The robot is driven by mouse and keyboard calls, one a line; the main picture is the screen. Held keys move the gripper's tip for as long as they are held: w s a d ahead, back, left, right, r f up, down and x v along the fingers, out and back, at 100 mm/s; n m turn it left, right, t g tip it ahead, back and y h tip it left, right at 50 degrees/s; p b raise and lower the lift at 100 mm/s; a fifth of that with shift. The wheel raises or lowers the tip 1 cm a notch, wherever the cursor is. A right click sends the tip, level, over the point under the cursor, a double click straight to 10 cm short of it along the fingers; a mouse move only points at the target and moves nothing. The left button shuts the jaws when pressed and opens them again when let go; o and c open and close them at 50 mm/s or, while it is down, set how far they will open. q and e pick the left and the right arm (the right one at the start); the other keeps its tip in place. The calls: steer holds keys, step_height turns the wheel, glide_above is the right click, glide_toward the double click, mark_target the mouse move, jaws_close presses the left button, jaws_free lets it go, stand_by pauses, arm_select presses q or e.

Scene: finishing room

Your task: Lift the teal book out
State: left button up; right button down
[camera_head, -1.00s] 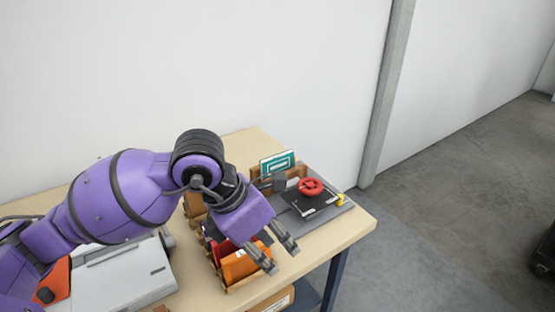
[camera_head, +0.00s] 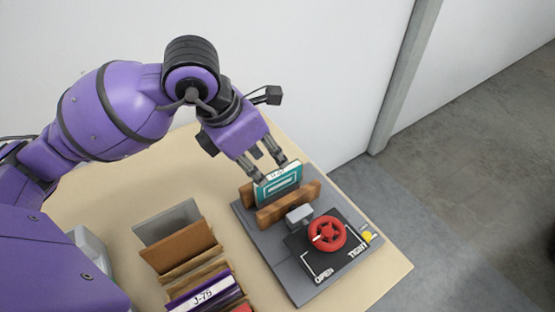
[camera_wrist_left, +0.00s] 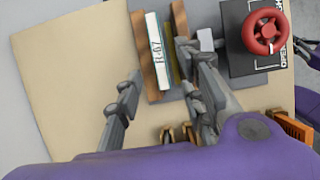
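The teal book (camera_head: 278,186) stands upright between the two wooden cheeks (camera_head: 290,204) of a grey press. Its white spine faces up and reads R-67 in the left wrist view (camera_wrist_left: 156,50). My left gripper (camera_head: 271,169) is just above the book, fingers pointing down. In the left wrist view its fingers (camera_wrist_left: 155,78) are spread apart with nothing between the tips, at either side of the book's line. I cannot tell whether a finger touches it.
The press base (camera_head: 255,235) carries a red handwheel (camera_head: 327,233) on a black plate marked OPEN and TIGHT, and a yellow knob (camera_head: 367,237). A wooden rack of books (camera_head: 180,250) stands at the left. The wall is close behind; the table (camera_head: 105,200) has bare areas.

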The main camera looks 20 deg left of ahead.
mark_target(276, 174)
arm_select(q)
steer(key=shift+w+a, duration=0.1)
steer(key=shift+w, duration=0.15)
steer(key=x, duration=0.7)
steer(key=shift+d+r, duration=0.15)
steer(key=shift+d, duration=0.05)
steer(key=shift+w+f, duration=0.15)
steer(key=shift+f, duration=0.15)
steer(key=shift+f, duration=0.25)
jaws_close()
